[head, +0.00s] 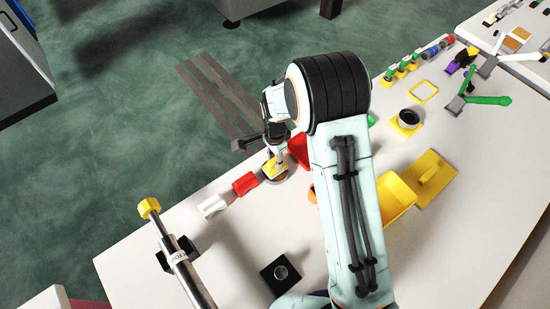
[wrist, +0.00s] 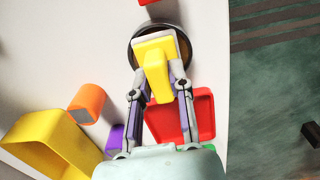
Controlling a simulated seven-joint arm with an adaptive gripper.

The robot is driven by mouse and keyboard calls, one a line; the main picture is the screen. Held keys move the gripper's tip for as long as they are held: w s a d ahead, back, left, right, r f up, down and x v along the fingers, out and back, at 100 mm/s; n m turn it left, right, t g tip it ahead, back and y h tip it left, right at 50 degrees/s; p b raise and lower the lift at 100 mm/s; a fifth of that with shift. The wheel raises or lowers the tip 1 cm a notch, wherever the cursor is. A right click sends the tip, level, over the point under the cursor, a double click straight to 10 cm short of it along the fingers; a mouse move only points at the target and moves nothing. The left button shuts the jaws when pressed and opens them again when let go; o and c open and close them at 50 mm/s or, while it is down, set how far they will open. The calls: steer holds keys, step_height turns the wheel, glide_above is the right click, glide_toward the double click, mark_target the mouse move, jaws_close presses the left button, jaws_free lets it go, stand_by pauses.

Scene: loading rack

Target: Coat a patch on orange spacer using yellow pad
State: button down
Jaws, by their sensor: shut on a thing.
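My gripper (wrist: 158,88) is shut on the yellow pad (wrist: 156,48) by its handle, as the wrist view shows. The pad's flat plate is over a round, dark-rimmed dish (wrist: 137,32) with brown contents; I cannot tell whether it touches them. In the head view, my gripper (head: 275,152) points down at the same dish (head: 277,179) near the table's far edge. The orange spacer (wrist: 88,101) lies on the table left of my gripper in the wrist view. In the head view only a sliver of it (head: 312,195) shows beside my arm.
A red tray (wrist: 206,112) and a yellow bin (wrist: 25,128) are close to my gripper. A black block (head: 281,272) stands nearer. The table's front right is clear.

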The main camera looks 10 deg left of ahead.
steer(key=shift+f, duration=0.6)
stand_by(1.3)
steer(key=shift+r, duration=0.1)
steer(key=shift+r, duration=3.45)
